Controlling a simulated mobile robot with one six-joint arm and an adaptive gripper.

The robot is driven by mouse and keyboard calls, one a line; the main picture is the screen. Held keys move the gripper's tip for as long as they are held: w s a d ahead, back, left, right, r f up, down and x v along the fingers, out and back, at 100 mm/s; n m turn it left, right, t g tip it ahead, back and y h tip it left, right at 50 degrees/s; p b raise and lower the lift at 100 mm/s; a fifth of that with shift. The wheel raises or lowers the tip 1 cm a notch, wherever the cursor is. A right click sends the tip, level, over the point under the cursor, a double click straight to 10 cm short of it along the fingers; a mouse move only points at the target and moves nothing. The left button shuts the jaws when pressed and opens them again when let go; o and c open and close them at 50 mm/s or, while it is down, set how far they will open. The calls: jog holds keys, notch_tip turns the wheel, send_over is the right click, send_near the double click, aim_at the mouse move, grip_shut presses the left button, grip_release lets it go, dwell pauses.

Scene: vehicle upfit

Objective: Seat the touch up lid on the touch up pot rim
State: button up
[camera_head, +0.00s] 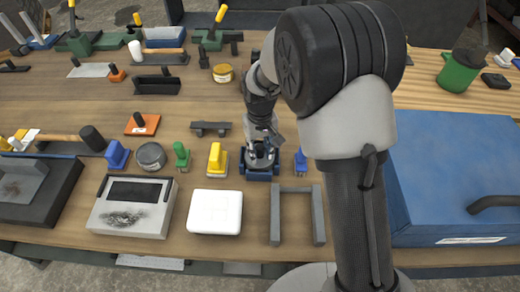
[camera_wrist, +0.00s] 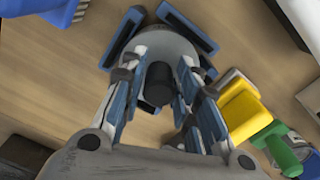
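The touch up lid looks to be the grey round disc (camera_wrist: 175,48) with a black upright knob (camera_wrist: 158,84) in the wrist view. It sits among the blue prongs of a blue holder (camera_wrist: 118,38), which also shows in the head view (camera_head: 262,174). My gripper (camera_wrist: 160,75) is over the lid, with a finger on each side of the knob. A gap shows beside the knob, so the fingers look open. In the head view my gripper (camera_head: 261,150) hides most of the lid. The touch up pot may be the grey round tin (camera_head: 151,156) to the left; I cannot tell for sure.
A yellow-handled tool (camera_head: 216,160) and a green piece (camera_head: 181,155) stand left of my gripper. A blue piece (camera_head: 300,162) is close on its right. A white box (camera_head: 216,212) and a grey frame (camera_head: 276,218) lie in front. A large blue case (camera_head: 455,170) fills the right.

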jog(key=shift+r, duration=0.15)
jog(key=shift+r+p, duration=1.3)
jog(key=shift+r, duration=0.25)
jog(key=o, duration=0.5)
jog(key=shift+o, duration=0.2)
jog(key=c, duration=0.5)
jog(key=shift+c, duration=0.2)
